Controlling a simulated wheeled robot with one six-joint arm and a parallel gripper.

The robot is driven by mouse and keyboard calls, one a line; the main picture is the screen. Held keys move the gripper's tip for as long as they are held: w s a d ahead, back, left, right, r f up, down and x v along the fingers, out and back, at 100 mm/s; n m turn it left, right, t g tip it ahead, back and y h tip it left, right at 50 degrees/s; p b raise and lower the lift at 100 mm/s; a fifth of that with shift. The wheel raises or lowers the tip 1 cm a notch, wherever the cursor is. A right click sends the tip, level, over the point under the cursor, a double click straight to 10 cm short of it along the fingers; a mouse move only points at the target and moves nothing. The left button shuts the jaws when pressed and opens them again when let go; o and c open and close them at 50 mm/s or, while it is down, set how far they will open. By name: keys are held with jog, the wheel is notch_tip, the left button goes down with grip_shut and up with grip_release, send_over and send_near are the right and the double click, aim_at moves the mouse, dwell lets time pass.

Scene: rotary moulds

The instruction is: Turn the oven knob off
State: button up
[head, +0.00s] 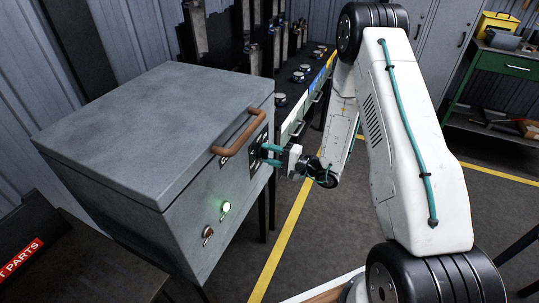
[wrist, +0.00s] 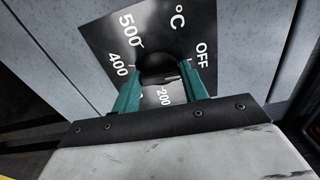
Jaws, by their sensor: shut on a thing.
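The oven (head: 165,130) is a grey box with a copper-coloured handle (head: 239,132) on its front. The oven knob (wrist: 157,64) is black and round, on a black dial plate (wrist: 100,40) marked 500, 400, 200, °C and OFF. OFF is at the right in the wrist view. My gripper (head: 268,154) reaches the dial from the right in the head view. Its teal fingers (wrist: 165,82) are shut on the knob, one on each side. A short pale line shows on the knob; I cannot tell which mark it points to. The fingers hide part of the dial.
A dark bench (head: 291,88) with upright metal parts stands behind the oven. A green workbench (head: 505,62) is at the far right. Floor between is clear.

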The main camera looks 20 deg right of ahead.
jog(key=shift+f+n, duration=0.1)
jog(key=shift+n, duration=0.3)
jog(key=o, duration=1)
jog(key=v, duration=0.8)
